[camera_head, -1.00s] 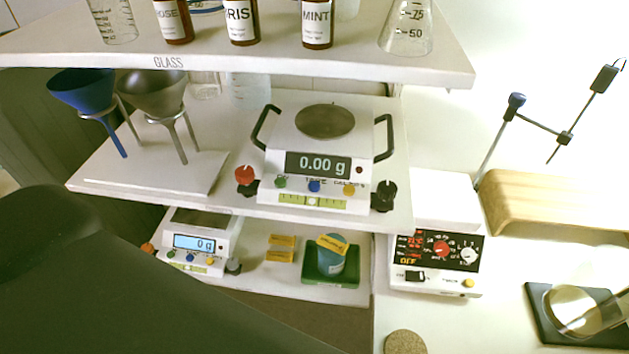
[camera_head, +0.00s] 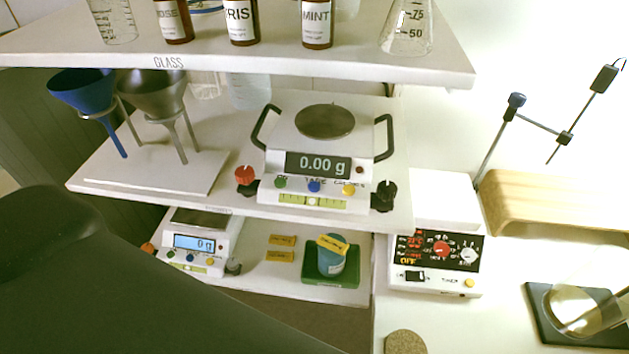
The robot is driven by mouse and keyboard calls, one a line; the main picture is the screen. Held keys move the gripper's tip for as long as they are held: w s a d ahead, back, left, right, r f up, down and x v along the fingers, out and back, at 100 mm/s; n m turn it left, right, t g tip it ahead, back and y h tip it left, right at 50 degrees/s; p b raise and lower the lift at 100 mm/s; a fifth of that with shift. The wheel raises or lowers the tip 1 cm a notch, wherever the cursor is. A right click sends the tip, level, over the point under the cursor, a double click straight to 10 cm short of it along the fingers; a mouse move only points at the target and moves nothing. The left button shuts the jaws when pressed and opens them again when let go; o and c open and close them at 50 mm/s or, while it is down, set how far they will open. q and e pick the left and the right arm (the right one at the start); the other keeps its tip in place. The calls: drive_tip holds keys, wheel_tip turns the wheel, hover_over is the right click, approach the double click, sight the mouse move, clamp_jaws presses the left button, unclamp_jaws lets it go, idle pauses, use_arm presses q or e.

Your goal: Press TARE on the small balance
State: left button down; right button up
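The small balance (camera_head: 201,240) stands on the lowest shelf at the left. Its blue-lit display (camera_head: 194,243) reads 0 g. Below the display is a row of small buttons; a blue one (camera_head: 190,258) is in the middle, with a green one to its left and a yellow one to its right. Their labels are too small to read. A larger balance (camera_head: 318,160) on the shelf above reads 0.00 g and has a blue button (camera_head: 314,186) under TARE lettering. A dark arm link of mine covers the lower left. Neither gripper shows.
The middle shelf (camera_head: 390,205) overhangs the small balance. To its right are yellow labels (camera_head: 281,257) and a blue jar (camera_head: 331,256) on a green tray. A hotplate-like device (camera_head: 437,250) stands further right. A blue funnel (camera_head: 80,90) stands above left.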

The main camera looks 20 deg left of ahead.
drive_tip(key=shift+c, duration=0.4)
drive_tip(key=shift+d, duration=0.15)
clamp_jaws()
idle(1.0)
